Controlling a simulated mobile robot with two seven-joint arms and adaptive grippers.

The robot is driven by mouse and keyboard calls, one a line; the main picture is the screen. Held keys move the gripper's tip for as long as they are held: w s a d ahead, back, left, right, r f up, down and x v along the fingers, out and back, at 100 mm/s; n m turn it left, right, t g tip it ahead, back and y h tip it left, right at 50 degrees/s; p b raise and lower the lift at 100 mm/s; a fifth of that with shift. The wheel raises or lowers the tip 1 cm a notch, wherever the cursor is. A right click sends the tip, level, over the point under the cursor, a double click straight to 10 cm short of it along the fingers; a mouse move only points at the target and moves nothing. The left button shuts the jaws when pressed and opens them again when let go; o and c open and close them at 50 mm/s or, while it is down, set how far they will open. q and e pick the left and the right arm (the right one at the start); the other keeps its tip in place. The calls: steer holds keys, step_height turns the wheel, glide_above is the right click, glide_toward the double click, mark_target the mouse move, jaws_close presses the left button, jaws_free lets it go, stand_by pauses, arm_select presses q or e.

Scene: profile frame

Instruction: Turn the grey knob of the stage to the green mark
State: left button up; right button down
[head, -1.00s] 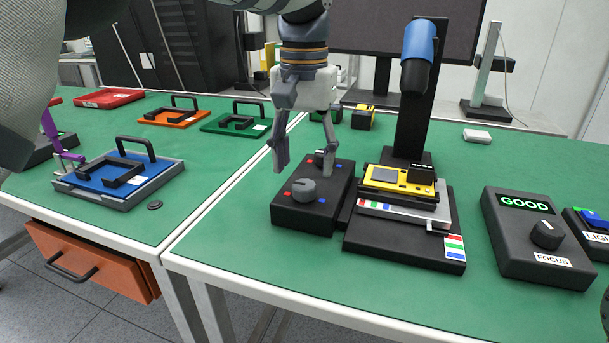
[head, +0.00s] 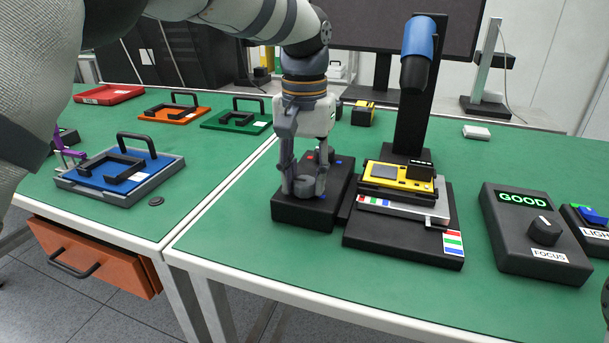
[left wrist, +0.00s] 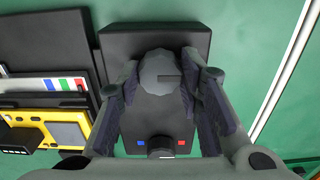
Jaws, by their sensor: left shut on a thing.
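The grey knob (left wrist: 160,72) sits on a black control box (head: 290,213) at the left of the stage. My left gripper (head: 304,188) points down over the box, shut on this knob with one finger on each side. The fingers mostly hide the knob in the head view. The stage (head: 390,245) has a black base and a silver plate (head: 405,211) carrying a yellow device (head: 397,180). Red, green and blue marks show on the plate's edge and on the base's label (head: 453,243).
A second knob (left wrist: 160,146) stands on the same box between a red and a blue mark. A black column with a blue-topped tube (head: 418,45) rises behind the stage. A focus box (head: 520,250) reading GOOD is at the right. Green tabletop is clear at front.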

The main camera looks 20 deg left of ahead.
arm_select(q)
steer(key=shift+m, duration=0.4)
steer(key=m, duration=0.3)
steer(key=shift+p, duration=0.35)
steer(key=m, duration=0.9)
steer(key=shift+m, duration=2.4)
steer(key=o, duration=1.2)
steer(key=shift+c, duration=0.2)
